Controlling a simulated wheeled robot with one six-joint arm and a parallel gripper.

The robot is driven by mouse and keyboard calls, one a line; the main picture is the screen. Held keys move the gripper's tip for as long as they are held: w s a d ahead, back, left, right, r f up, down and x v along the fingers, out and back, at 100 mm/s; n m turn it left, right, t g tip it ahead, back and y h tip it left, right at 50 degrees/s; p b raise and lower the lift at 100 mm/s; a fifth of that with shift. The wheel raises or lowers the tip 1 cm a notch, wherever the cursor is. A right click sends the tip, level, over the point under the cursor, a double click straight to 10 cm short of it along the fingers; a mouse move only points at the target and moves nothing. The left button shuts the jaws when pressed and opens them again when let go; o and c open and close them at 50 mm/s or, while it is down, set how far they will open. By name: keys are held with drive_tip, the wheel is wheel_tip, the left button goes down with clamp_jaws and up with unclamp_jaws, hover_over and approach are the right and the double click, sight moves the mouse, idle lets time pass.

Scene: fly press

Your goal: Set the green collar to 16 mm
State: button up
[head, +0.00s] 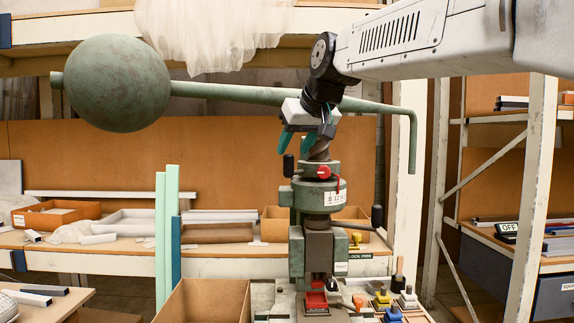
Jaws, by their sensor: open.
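The fly press (318,245) stands at the middle of the picture, with a dark screw rising from its top. The green collar (312,196) sits around the screw axis and carries a white label with a scale too small to read. A red knob (323,172) and a black handle (288,166) are at its upper part. My gripper (297,146) has teal fingers spread open and empty, pointing down just above and slightly left of the collar's top, close to the screw. Whether a finger touches the screw cannot be told.
The press's long green bar with a large ball weight (118,83) crosses behind my gripper. Its bent end hangs at the right. A black-knobbed lever (376,216) stands at the press's right. Pale green upright strips (166,240) and a cardboard box (205,302) are at the lower left.

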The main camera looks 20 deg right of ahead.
sight(286, 164)
drive_tip(key=x, duration=0.7)
drive_tip(key=shift+d, duration=0.1)
